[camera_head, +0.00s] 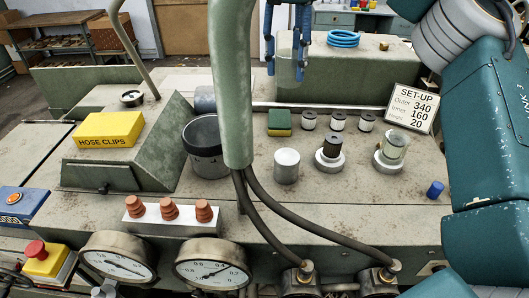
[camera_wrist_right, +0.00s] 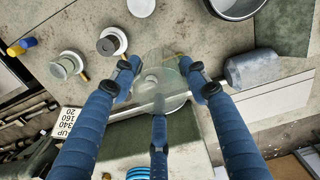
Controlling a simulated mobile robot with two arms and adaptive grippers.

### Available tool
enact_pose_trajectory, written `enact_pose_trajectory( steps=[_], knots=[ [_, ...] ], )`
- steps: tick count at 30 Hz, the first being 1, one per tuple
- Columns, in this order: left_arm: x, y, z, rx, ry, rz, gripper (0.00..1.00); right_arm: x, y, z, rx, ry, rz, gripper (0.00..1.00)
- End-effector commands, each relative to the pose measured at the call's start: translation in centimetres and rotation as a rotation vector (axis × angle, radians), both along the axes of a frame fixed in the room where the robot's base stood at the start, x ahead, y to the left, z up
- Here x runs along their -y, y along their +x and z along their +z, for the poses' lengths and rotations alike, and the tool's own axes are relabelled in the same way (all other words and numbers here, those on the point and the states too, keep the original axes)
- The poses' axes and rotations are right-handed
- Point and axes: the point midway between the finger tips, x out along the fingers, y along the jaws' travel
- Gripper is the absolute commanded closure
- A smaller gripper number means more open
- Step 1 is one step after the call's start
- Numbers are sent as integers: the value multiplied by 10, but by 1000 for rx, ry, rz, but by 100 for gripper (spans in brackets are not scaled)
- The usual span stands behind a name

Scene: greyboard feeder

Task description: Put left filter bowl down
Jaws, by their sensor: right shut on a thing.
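My right gripper (camera_head: 286,70) hangs fingers-down over the back part of the machine top. In the right wrist view its blue fingers (camera_wrist_right: 163,85) are shut around a clear glass filter bowl (camera_wrist_right: 155,63). My left gripper is not in view.
A SET-UP sign (camera_head: 411,108), a green-yellow sponge (camera_head: 279,122), several small cylinders (camera_head: 338,121), a white cylinder (camera_head: 286,166) and a dark pot (camera_head: 204,147) stand on the machine top (camera_head: 345,208). A pale green column (camera_head: 232,80) rises left of centre. A blue hose coil (camera_head: 343,38) lies behind.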

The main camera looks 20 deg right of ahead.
Motion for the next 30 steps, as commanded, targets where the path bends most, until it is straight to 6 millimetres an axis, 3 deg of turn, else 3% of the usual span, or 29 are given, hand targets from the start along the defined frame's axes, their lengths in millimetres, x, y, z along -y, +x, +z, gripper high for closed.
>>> enact_pose_trajectory(
  steps=[2, 5, 11, 21, 30],
  knots=[
    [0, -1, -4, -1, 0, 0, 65, 2, 1, 4, 6, 0, -30, 84],
    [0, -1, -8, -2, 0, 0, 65, 3, 1, -6, 5, 2, -41, 84],
    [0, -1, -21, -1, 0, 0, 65, 3, 0, -58, 3, 4, -40, 84],
    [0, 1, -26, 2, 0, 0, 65, 3, 0, -138, 5, 3, -40, 84],
    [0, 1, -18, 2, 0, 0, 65, 3, 0, -161, 7, 2, -42, 84]
  ],
)
